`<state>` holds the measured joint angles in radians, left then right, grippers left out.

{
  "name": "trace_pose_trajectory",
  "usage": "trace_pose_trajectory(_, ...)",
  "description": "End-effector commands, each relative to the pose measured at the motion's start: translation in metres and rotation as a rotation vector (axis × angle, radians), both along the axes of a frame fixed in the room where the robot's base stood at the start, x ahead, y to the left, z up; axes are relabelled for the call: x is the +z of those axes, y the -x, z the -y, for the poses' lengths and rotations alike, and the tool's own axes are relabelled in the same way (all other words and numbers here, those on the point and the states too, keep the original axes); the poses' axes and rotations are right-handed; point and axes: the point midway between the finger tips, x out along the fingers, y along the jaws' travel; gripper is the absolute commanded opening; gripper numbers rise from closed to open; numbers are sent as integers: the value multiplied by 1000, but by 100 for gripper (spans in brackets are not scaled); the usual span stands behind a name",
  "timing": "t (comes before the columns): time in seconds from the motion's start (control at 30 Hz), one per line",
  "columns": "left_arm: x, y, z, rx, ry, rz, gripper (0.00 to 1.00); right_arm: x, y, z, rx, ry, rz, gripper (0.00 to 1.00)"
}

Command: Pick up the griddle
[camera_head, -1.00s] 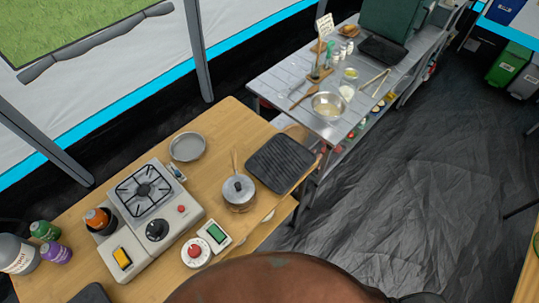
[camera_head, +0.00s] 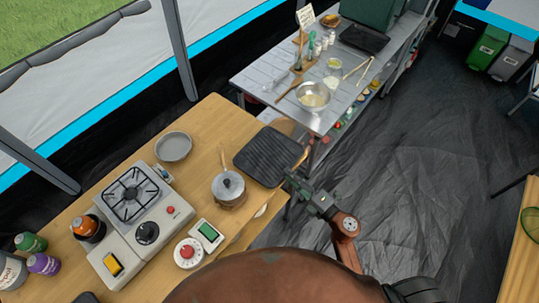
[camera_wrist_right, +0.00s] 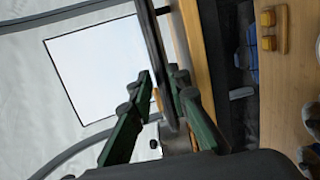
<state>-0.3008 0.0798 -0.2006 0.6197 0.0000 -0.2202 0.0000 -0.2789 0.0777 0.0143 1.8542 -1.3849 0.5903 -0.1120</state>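The griddle (camera_head: 268,155) is a black, ridged, square pan lying flat at the right end of the wooden table (camera_head: 205,128). A light brown handle-like part shows at its right edge. My right gripper (camera_head: 290,179) is just beyond the griddle's near right corner, at the table's edge. In the right wrist view the griddle (camera_wrist_right: 154,42) shows edge-on as a thin dark strip. It runs between the two separated green fingers of my right gripper (camera_wrist_right: 163,84). Contact cannot be told. My left gripper is not in view.
A small pot (camera_head: 228,187) stands close to the griddle's left side. A gas stove (camera_head: 138,205), a round grey pan (camera_head: 173,147) and a timer (camera_head: 188,252) share the table. A metal table (camera_head: 265,78) with a bowl (camera_head: 313,96) stands behind.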

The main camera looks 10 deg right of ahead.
Motion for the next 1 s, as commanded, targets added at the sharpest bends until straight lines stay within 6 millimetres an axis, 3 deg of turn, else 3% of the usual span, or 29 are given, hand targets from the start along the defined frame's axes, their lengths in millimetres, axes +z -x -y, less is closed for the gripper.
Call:
trace_pose_trajectory(0.1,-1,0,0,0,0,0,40,0,-20,-11,0,-3,1,17)
trace_pose_trajectory(0.43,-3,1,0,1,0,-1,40,-1,-46,-24,-1,-3,-1,17)
trace_pose_trajectory(0.7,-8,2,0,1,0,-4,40,-2,-80,-40,-1,-4,-1,17)
trace_pose_trajectory(1.0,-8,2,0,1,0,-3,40,-2,-86,-44,-1,-4,-2,17)
